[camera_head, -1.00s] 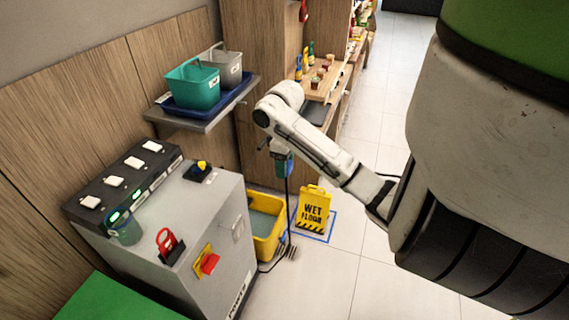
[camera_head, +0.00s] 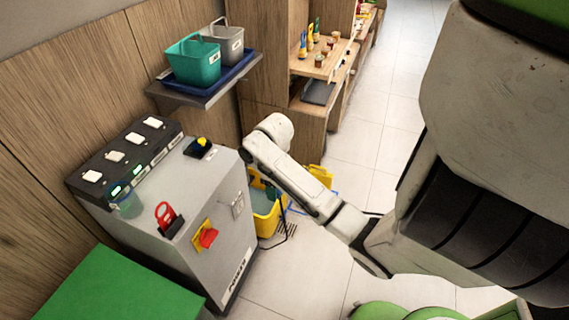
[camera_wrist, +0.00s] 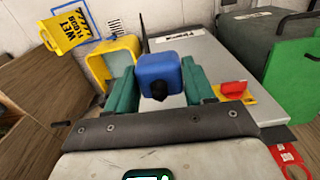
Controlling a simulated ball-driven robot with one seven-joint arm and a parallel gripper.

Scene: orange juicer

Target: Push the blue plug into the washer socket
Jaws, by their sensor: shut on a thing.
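The blue plug (camera_wrist: 158,70) is a rounded blue block with a dark cable end facing the wrist camera. My gripper (camera_wrist: 160,84) is shut on it, with a teal finger on each side. In the head view my forearm mostly hides the gripper and plug. The grey washer (camera_head: 180,205) stands at left. A pale socket plate (camera_head: 238,206) is on its side face, right of a red switch (camera_head: 208,238). In the wrist view the washer's face (camera_wrist: 222,58) lies behind and right of the plug; the plug's prongs are hidden. I cannot tell their distance from the socket.
A yellow bucket (camera_head: 262,223) and wet floor sign (camera_head: 321,175) stand beyond the washer. A dark cable (camera_head: 286,222) hangs to the floor. A shelf with a teal basket (camera_head: 194,63) is above. Open floor (camera_head: 310,270) lies in front of the washer.

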